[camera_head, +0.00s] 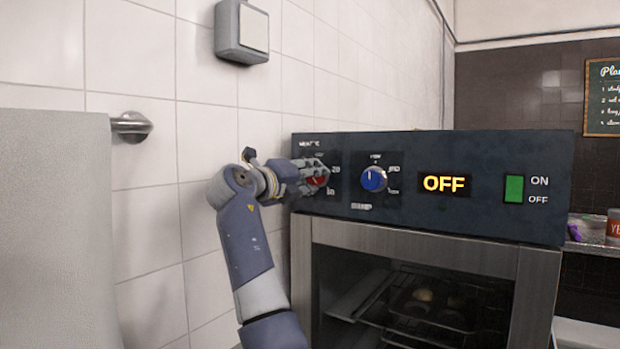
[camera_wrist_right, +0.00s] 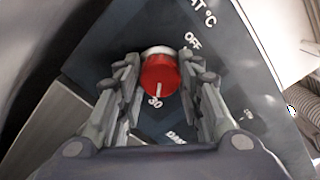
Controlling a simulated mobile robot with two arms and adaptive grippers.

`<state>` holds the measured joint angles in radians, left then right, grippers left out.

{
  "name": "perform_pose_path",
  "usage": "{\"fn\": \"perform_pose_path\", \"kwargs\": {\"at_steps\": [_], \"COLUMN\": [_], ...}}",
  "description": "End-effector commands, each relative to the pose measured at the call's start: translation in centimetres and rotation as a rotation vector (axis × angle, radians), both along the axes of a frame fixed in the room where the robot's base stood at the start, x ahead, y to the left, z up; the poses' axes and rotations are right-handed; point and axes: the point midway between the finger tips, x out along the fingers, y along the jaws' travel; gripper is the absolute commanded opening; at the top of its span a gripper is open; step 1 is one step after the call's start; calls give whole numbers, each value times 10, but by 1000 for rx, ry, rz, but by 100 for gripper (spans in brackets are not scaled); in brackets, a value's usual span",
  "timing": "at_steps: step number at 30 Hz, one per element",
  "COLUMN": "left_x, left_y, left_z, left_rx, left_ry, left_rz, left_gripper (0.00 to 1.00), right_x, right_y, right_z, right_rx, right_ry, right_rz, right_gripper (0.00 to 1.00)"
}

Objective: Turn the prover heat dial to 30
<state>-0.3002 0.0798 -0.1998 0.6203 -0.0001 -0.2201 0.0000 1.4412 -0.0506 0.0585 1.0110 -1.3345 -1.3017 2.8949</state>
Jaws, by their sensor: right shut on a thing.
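The red heat dial (camera_head: 319,181) sits at the left end of the dark prover panel (camera_head: 470,220). My right gripper (camera_head: 316,172) reaches it from the left and partly hides it. In the right wrist view the red dial (camera_wrist_right: 159,74) is between the two fingers of my right gripper (camera_wrist_right: 160,85), which are shut on it. The white line on the dial points at, or very close to, the "30" mark. "OFF" is printed above it to the right. My left gripper is not in view.
A blue dial (camera_head: 374,179) is just right of the red one. The display (camera_head: 444,184) reads OFF, with a green switch (camera_head: 514,189) beyond it.

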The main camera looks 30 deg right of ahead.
Motion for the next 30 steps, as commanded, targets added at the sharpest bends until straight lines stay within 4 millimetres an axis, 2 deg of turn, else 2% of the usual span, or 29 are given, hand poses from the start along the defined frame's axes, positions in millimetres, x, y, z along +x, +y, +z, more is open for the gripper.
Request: {"fn": "perform_pose_path", "kwargs": {"at_steps": [8, 9, 12, 23, 26, 30], "left_x": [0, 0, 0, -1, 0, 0], "left_y": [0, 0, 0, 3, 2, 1], "left_z": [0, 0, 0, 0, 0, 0], "left_rx": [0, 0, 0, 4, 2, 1], "left_ry": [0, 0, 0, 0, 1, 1], "left_rz": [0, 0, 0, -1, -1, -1], "left_gripper": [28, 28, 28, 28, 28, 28], "right_x": [0, 0, 1, -1, -4, -14], "right_y": [0, 0, 0, 2, 11, 36], "right_z": [-3, -3, -3, -1, -1, -1], "right_rx": [4, 4, 3, 1, 0, 1], "right_ry": [4, 5, 4, 2, 2, 0], "right_rz": [-1, -1, 0, 0, 1, 3], "right_gripper": [10, 36, 54, 54, 54, 54]}}
